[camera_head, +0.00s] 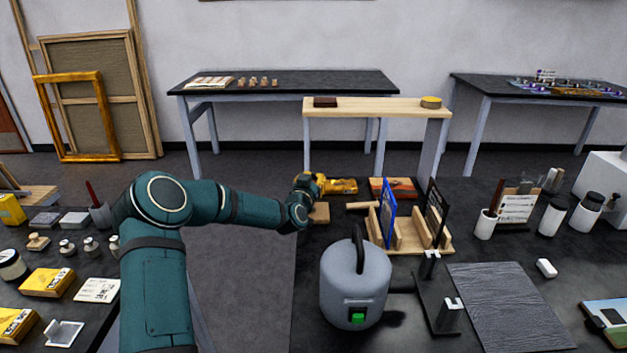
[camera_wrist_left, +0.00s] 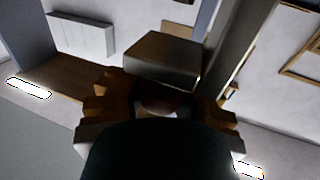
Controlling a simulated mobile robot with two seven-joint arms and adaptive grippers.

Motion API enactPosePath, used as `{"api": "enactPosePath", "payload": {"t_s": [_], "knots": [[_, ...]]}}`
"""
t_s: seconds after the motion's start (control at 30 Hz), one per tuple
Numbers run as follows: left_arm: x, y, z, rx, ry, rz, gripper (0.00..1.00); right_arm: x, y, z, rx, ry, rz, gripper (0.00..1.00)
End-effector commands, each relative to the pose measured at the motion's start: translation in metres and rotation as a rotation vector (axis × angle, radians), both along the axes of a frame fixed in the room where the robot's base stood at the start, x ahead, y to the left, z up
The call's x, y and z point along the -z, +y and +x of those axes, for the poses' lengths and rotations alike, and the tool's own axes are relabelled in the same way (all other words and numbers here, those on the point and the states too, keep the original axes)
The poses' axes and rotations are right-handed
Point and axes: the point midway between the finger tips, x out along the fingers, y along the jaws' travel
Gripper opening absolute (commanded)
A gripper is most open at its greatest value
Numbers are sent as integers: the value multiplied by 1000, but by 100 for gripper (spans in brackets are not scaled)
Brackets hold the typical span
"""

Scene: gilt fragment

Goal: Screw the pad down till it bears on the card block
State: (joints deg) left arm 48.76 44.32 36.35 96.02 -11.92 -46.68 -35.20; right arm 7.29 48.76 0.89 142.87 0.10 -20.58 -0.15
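My left arm reaches in from the left, and its gripper (camera_head: 314,184) is over the far left part of the dark worktable. A yellow tool-like thing (camera_head: 342,186) lies at or just beyond the fingers. A small tan block (camera_head: 320,212) is close under and in front of the wrist. In the left wrist view the brown-orange fingers (camera_wrist_left: 158,97) stand apart on either side of a dark reddish rounded thing (camera_wrist_left: 160,98). A grey-brown block (camera_wrist_left: 163,58) shows just past them. I cannot make out the pad or tell whether the fingers touch anything. My right gripper is out of view.
A grey canister (camera_head: 352,285) with a black handle stands in front of the gripper. A wooden rack (camera_head: 436,243) with blue and black panels stands to its right. An orange-brown box (camera_head: 394,188) lies beyond. A ridged dark mat (camera_head: 510,305) lies at right.

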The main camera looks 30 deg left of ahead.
Motion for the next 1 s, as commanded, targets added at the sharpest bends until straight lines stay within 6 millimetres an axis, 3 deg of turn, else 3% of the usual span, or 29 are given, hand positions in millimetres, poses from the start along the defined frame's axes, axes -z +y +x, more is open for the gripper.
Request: {"api": "enactPosePath", "payload": {"t_s": [0.57,1.0], "knots": [[7,-4,-2,276,16,-4,0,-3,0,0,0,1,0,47],[6,-9,-2,545,17,-4,0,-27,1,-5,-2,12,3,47]]}}
